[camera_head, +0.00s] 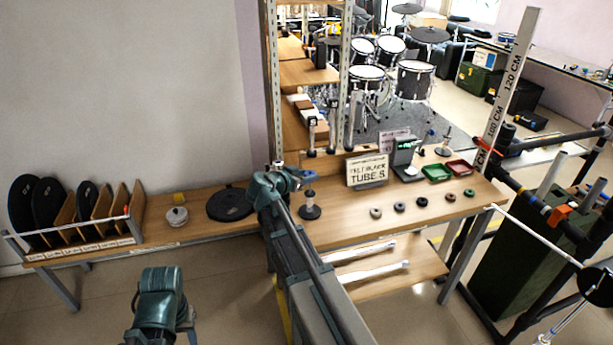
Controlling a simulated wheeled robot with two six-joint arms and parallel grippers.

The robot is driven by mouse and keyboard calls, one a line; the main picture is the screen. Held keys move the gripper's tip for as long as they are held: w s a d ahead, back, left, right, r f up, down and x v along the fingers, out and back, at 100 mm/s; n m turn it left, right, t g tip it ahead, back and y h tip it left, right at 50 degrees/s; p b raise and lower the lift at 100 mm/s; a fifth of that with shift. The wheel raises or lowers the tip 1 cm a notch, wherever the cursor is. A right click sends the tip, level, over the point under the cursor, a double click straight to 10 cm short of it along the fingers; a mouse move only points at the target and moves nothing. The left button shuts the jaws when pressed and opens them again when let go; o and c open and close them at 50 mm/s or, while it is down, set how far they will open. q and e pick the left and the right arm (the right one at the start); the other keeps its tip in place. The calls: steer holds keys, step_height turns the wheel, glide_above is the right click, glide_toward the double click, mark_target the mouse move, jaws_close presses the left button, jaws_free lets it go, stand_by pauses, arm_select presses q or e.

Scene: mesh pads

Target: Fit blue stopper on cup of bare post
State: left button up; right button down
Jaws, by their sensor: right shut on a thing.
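My right gripper (303,181) is at the left part of the long bench, at the end of the arm that rises through the middle. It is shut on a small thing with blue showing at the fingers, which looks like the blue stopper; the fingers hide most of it. A short post on a round dark base (310,212) stands directly below and beside the gripper. I cannot tell whether the held thing touches its top. Another post (312,133) stands farther back, and a post on a base (444,150) stands at the back right. My left arm shows at the bottom left, but its gripper does not.
Several small rings (376,212) lie in a row along the bench front. A sign (367,171), a green tray (437,173) and a red tray (459,167) stand behind them. A black disc (230,204) and a white pot (177,216) are on the left bench.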

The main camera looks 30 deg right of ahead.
steer(key=shift+f+b, duration=1.45)
steer(key=shift+f, duration=0.15)
steer(key=shift+c, duration=1.6)
jaws_free()
steer(key=p+v, duration=0.5)
steer(key=v, duration=0.9)
steer(key=shift+f, duration=0.1)
